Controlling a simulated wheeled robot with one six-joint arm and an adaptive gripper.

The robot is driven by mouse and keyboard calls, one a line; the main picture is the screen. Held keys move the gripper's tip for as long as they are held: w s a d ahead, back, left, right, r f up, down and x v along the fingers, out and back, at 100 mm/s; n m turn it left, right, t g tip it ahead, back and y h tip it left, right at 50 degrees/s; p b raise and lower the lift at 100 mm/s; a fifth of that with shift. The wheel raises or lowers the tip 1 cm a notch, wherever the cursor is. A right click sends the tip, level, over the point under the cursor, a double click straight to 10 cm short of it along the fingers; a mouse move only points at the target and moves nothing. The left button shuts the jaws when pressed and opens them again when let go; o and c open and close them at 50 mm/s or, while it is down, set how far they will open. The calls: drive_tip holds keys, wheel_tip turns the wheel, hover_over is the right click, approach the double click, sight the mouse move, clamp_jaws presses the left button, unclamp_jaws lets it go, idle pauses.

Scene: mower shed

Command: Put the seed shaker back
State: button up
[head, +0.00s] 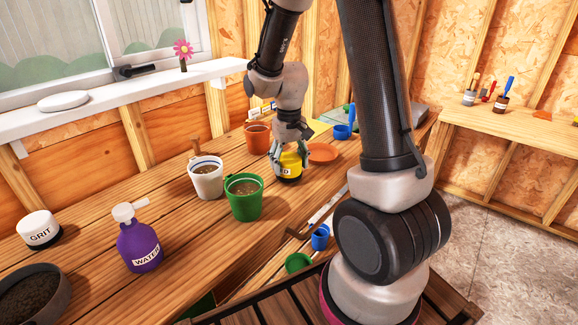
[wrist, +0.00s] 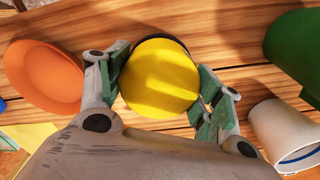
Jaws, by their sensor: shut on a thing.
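The seed shaker (head: 289,166) is a yellow container with a dark base and a white label, of which only the end of the lettering shows. It is upright at the bench top, between the green pot and an orange saucer. My gripper (head: 290,146) comes down on it from above with its fingers around it. In the wrist view the shaker's round yellow top (wrist: 160,78) fills the space between the two green-padded fingers (wrist: 158,92). I cannot tell whether its base touches the wood.
A green pot (head: 244,204) and a white pot (head: 206,184) stand left of the shaker. The orange saucer (head: 323,152) is close on its right, and an orange pot (head: 258,142) is behind. A purple water bottle (head: 139,245) and a grit tub (head: 40,234) stand front left.

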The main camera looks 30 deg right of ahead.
sight(289, 158)
drive_tip(key=shift+f, duration=0.6)
drive_tip(key=o, duration=1)
drive_tip(key=shift+f, duration=0.15)
wheel_tip(289, 158, up, 12)
drive_tip(key=shift+f, duration=0.1)
drive_tip(key=s+r+t, duration=0.1)
drive_tip(key=s+r, duration=0.2)
drive_tip(key=s, duration=0.4)
drive_tip(key=s+d+r+t, duration=0.1)
drive_tip(key=s+r+t, duration=0.1)
drive_tip(key=s, duration=0.4)
drive_tip(key=s+r+t, duration=0.1)
drive_tip(key=s+r, duration=0.4)
drive_tip(key=s, duration=0.2)
drive_tip(key=shift+s+d+n, duration=0.2)
drive_tip(key=shift+s+n, duration=0.1)
drive_tip(key=shift+s, duration=0.05)
drive_tip(key=shift+r, duration=0.1)
